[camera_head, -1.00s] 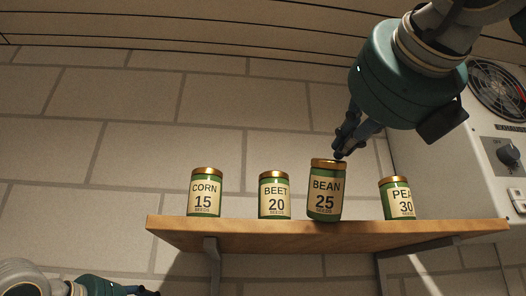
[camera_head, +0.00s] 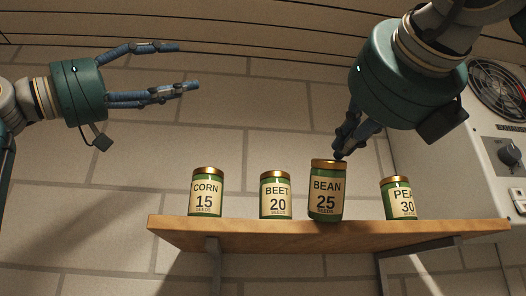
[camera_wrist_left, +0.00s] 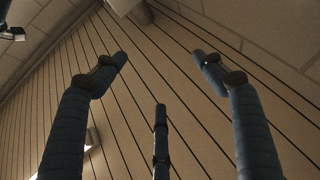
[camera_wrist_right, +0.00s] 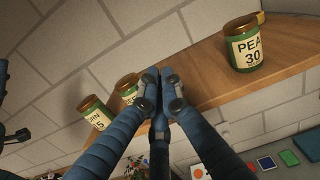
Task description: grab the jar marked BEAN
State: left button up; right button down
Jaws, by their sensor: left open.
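The BEAN jar (camera_head: 327,196), green with a gold lid and a cream label reading 25, stands upright at the front edge of the wooden shelf (camera_head: 250,234). My right gripper (camera_head: 341,153) comes down from above right, its fingertips at the jar's lid; I cannot tell whether they touch it. The right wrist view shows those fingers drawn together (camera_wrist_right: 161,80), with no jar visible between them. The BEAN jar cannot be made out there. My left gripper (camera_head: 190,66) is open and empty at upper left, well above the shelf; its spread fingers (camera_wrist_left: 161,85) show in the left wrist view.
The CORN jar (camera_head: 205,194) and BEET jar (camera_head: 275,196) stand left of BEAN, and the PEA jar (camera_head: 398,199) stands right. A white unit with a fan (camera_head: 497,88) is at far right. The shelf has bare gaps between jars.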

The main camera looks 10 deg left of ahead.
pick_arm(q)
jog(key=d+f+m+g+y, duration=0.45)
jog(key=d+f, duration=0.35)
jog(key=d, duration=0.5)
jog(key=m+g+y, duration=0.2)
jog(key=m+y, duration=0.1)
jog(key=y, duration=0.1)
send_near(318, 183)
jog(key=shift+w+d+f, duration=0.15)
jog(key=shift+d+f, duration=0.1)
jog(key=shift+f, duration=0.2)
jog(key=shift+t+h, duration=0.25)
jog(key=x, duration=1.2)
